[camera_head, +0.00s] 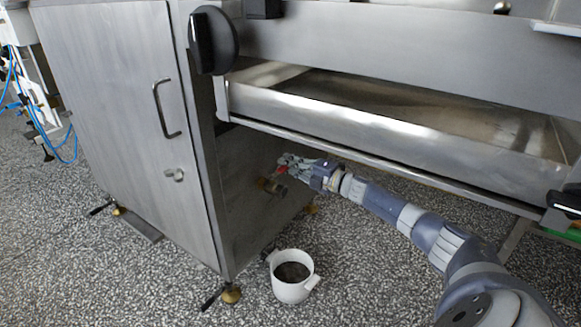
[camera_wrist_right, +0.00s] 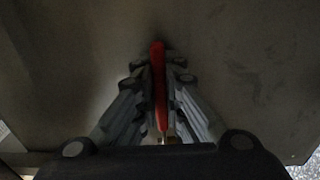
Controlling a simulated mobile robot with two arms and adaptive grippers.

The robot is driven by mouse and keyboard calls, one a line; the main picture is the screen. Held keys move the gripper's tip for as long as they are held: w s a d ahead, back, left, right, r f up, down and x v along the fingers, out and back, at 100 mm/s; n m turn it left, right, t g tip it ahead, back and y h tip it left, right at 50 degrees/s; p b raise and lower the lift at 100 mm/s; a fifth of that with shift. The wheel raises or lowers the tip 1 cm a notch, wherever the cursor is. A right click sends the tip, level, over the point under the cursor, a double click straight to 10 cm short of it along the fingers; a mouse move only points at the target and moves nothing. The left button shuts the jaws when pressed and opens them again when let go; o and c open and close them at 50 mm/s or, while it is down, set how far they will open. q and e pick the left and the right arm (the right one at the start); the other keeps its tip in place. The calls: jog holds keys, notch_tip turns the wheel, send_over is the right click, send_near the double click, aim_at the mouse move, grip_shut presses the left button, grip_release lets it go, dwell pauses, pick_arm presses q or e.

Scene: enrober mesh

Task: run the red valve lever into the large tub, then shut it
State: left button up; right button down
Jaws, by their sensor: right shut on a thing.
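The red valve lever (camera_head: 281,170) is on a brass valve (camera_head: 268,185) low on the side of the steel machine. My right gripper (camera_head: 290,164) is shut on the red lever, with its arm reaching in from the lower right. In the right wrist view the red lever (camera_wrist_right: 158,85) stands between the two fingers of my right gripper (camera_wrist_right: 158,95). A white tub (camera_head: 292,285) with handles stands on the floor below the valve, with dark brown contents inside. No stream shows between the valve and the tub. My left gripper is not in view.
The steel machine's cabinet (camera_head: 115,110) with a door handle fills the left. A long steel tray (camera_head: 380,128) overhangs my right arm. Machine feet (camera_head: 230,293) stand near the tub. Speckled floor (camera_head: 120,280) is open at the front left.

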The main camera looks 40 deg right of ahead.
jog(key=shift+r, duration=0.1)
jog(key=c, duration=1.7)
grip_release()
jog(key=shift+w+a, duration=0.1)
jog(key=shift+w, duration=0.05)
jog(key=shift+s+f, duration=0.2)
jog(key=shift+s, duration=0.3)
jog(key=shift+v, duration=5.55)
jog(key=shift+r, duration=0.1)
